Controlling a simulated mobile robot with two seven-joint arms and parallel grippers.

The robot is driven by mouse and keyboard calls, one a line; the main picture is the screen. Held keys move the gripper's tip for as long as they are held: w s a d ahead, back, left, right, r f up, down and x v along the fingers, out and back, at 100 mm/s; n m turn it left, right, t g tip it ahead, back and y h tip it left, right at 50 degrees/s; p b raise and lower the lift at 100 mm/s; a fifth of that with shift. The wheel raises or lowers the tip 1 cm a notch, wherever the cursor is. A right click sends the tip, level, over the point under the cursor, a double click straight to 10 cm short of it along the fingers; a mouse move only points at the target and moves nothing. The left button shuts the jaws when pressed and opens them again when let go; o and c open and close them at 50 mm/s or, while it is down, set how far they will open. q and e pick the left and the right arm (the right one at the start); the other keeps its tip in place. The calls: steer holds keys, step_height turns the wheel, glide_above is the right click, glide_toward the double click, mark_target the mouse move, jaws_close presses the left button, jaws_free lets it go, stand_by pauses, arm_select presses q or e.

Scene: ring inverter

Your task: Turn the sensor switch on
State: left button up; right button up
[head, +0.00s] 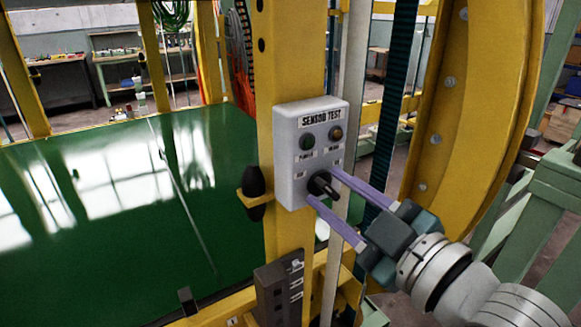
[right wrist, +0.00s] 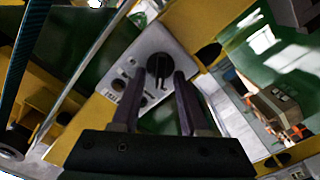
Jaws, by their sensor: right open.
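The sensor switch is a black rotary knob (head: 321,184) low on a grey box labelled "SENSOR TEST" (head: 286,165), which is fixed to a yellow post. A green and an amber round lamp or button sit above it. My right gripper (head: 322,184) is open, its two purple fingers reaching from the lower right to either side of the knob. In the right wrist view the knob (right wrist: 159,67) shows just beyond and between the fingertips (right wrist: 156,84). I cannot tell whether the fingers touch it. My left gripper is not in view.
A black oval handle (head: 255,181) sticks out left of the box. A dark block (head: 279,290) stands below it. A large yellow ring (head: 470,100) rises close at the right. A glossy green surface (head: 120,220) spreads at the left.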

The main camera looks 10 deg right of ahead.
jaws_close()
stand_by(0.3)
stand_by(0.3)
